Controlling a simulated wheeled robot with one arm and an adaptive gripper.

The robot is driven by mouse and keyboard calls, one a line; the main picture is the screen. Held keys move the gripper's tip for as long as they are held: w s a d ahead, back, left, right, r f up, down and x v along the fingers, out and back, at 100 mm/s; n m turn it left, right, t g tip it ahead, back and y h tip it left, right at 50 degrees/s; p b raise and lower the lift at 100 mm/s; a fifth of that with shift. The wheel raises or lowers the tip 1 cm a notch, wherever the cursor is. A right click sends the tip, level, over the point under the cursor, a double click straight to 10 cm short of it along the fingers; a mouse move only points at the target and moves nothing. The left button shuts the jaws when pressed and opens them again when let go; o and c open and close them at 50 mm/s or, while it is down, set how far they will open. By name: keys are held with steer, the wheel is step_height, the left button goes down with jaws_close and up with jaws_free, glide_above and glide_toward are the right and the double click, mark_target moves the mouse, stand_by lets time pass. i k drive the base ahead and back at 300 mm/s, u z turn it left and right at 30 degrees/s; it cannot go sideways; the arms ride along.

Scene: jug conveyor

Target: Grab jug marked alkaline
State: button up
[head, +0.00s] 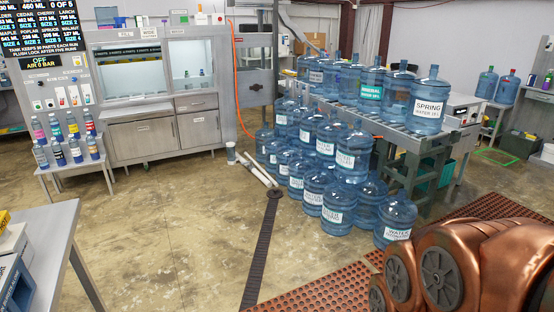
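Several large blue water jugs stand in the head view. A row stands on the roller conveyor (405,137). The front jug there, the spring jug (430,84), has a white label reading SPRING. Left of it is a jug with a green label that seems to read MINERAL (371,76). More labelled jugs stand close together on the floor, including a front floor jug (396,210) and a floor jug behind it (353,142). Their small labels are hard to read, and I cannot tell which jug is marked alkaline. Some labels are hidden. My gripper is not in view; my copper-coloured arm fills the lower right.
Red perforated mats (320,290) lie at the front. A dark floor strip (262,250) runs left of the jugs. A grey table (50,240) stands at lower left, a bottle bench (70,168) behind it. Open concrete floor lies between. Two jugs stand at far right (505,87).

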mark_target(328, 129)
steer(key=u, duration=0.75)
steer(key=i, duration=0.7)
steer(key=u, duration=0.5)
steer(key=i, duration=1.7)
steer(key=z, duration=0.95)
steer(key=i, duration=0.9)
steer(key=z, duration=1.4)
steer(key=i, duration=0.35)
steer(key=z, duration=0.2)
